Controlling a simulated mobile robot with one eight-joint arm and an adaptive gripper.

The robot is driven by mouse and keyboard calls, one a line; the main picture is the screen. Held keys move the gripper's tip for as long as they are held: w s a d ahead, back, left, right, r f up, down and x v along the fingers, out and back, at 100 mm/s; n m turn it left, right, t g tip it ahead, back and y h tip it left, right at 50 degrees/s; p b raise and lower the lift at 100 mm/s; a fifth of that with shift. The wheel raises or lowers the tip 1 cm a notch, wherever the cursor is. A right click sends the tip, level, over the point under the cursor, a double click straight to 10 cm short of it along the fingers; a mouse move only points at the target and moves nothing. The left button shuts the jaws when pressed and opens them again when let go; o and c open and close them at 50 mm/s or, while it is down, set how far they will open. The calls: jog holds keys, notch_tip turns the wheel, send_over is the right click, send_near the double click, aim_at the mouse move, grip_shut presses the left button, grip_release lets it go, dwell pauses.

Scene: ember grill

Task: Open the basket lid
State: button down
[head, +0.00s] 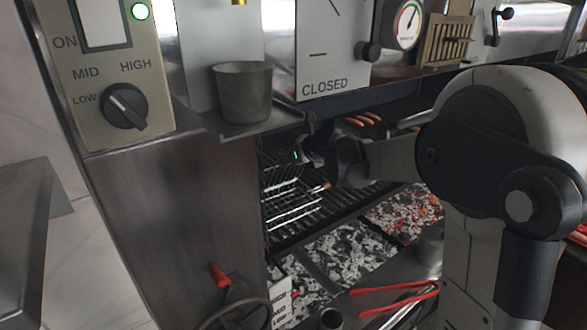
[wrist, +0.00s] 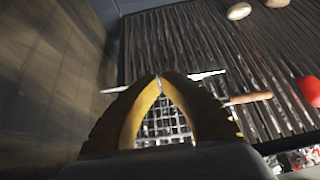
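The wire grill basket (head: 292,205) lies on the dark grate at the left end of the grill in the head view. In the wrist view its mesh (wrist: 165,122) shows between and below my fingers. A bright thin bar (wrist: 207,75) runs across just behind the fingertips, and a wooden handle (wrist: 247,98) sticks out to the right. My gripper (wrist: 160,76) has its two yellow fingertips together over the basket; I cannot tell whether a wire is pinched between them. In the head view my gripper (head: 292,157) is dark and partly hidden above the basket's far side.
A steel wall (head: 180,220) stands close to the left of the basket. A shelf with a metal cup (head: 243,92) hangs above. Ash and coals (head: 340,255) lie below the grate. Red tongs (head: 395,295) lie in front. Sausages (head: 364,118) lie at the back.

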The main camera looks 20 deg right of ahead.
aim_at(281, 168)
jog(key=shift+w+a+r+p, duration=0.15)
jog(key=shift+w+a+r, duration=0.1)
jog(key=shift+w, duration=0.35)
jog(key=shift+w+a+r+p, duration=0.1)
jog(key=shift+w+r, duration=0.2)
jog(key=shift+w, duration=0.35)
jog(key=shift+w+a+r+p, duration=0.15)
jog(key=shift+w+a+r, duration=0.1)
jog(key=shift+w, duration=0.35)
